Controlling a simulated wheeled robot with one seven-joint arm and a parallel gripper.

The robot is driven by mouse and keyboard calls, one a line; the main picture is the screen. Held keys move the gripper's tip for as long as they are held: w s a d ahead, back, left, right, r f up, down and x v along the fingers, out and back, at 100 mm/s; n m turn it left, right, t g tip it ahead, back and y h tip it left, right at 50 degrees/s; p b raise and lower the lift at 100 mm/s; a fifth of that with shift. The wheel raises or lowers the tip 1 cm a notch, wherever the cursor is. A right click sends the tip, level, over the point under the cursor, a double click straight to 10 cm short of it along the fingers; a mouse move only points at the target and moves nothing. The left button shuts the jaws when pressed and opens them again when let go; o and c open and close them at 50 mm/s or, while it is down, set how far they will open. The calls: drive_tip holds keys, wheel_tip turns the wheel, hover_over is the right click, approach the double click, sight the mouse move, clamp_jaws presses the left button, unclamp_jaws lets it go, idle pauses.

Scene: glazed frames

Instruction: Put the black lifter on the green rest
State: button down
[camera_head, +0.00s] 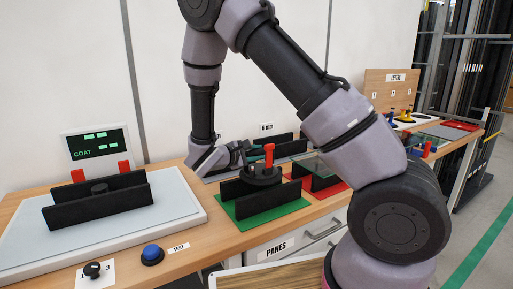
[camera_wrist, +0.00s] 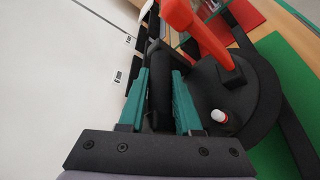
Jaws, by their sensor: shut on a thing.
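The black lifter (camera_head: 262,178) is a dark round cup with a red lever (camera_head: 269,155) standing up. In the head view it is over the green rest (camera_head: 282,215), at its two black rails; I cannot tell whether it touches them. My gripper (camera_head: 243,154) is at its far left side. In the wrist view, the teal fingers of my gripper (camera_wrist: 158,95) are shut on the lifter's black grip.
A red rest (camera_head: 323,191) with dark rails and glass is just right. A pale coating plate (camera_head: 170,208) with black rails stands left. A blue button (camera_head: 151,253) and a knob (camera_head: 92,269) are at the front edge. The wall is close behind.

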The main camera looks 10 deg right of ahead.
drive_tip(key=shift+f, duration=1.25)
drive_tip(key=c, duration=0.6)
unclamp_jaws()
